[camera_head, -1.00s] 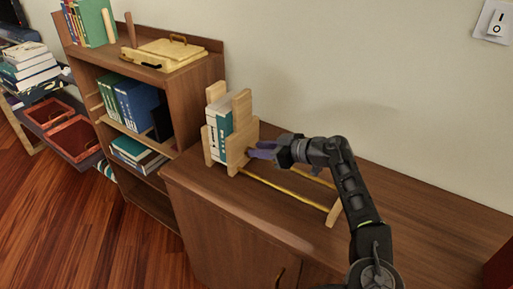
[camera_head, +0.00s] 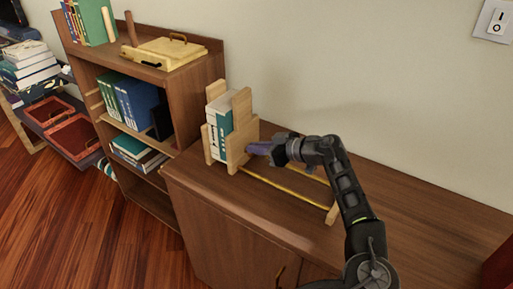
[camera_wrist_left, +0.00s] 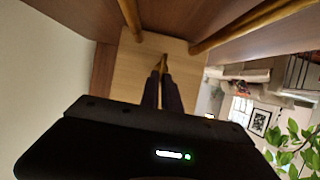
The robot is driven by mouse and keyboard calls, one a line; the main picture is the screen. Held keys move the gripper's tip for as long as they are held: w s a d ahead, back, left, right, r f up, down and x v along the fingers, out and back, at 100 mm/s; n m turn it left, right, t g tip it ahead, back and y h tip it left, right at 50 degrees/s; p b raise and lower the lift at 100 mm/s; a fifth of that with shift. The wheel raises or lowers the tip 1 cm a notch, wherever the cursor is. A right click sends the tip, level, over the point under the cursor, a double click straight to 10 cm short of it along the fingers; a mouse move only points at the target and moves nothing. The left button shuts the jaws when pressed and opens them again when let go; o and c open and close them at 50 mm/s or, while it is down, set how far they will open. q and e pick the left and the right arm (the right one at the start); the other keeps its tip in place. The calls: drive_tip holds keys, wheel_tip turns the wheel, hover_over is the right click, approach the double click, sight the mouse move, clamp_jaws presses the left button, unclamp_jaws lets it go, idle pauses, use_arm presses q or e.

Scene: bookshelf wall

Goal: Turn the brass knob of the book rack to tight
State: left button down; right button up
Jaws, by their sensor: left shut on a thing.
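The wooden book rack stands on the low cabinet, with pale wooden ends (camera_head: 240,135), a far end piece (camera_head: 333,212) and brass-coloured rails (camera_head: 285,189). Teal-and-white books (camera_head: 219,125) stand upright between its left panels. My left gripper (camera_head: 255,149) is at the right face of the inner panel, its purplish fingers pointing left. In the left wrist view the dark fingers (camera_wrist_left: 164,78) are closed together on the small brass knob (camera_wrist_left: 165,62), in front of the pale panel (camera_wrist_left: 138,72). The fingers hide most of the knob. My right gripper is in neither view.
The cabinet top (camera_head: 400,205) is clear to the right of the rack. A bookshelf (camera_head: 190,100) with books and a wooden box (camera_head: 165,54) stands at left. Red trays (camera_head: 72,138) are farther left. The wall runs close behind the rack.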

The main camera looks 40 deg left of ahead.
use_arm(q)
drive_tip(key=shift+w, duration=0.15)
idle(0.4)
drive_tip(key=shift+w+f+m+g, duration=0.1)
drive_tip(key=shift+w+m+g, duration=0.25)
drive_tip(key=shift+m+g, duration=0.65)
drive_tip(key=shift+w+f+m+g+b, duration=0.15)
drive_tip(key=shift+m+g, duration=0.15)
drive_tip(key=shift+m, duration=0.4)
drive_tip(key=shift+w+m+g+b, duration=0.15)
drive_tip(key=shift+m+g, duration=0.15)
drive_tip(key=shift+m, duration=0.4)
drive_tip(key=shift+y, duration=0.3)
drive_tip(key=c, duration=1.6)
unclamp_jaws()
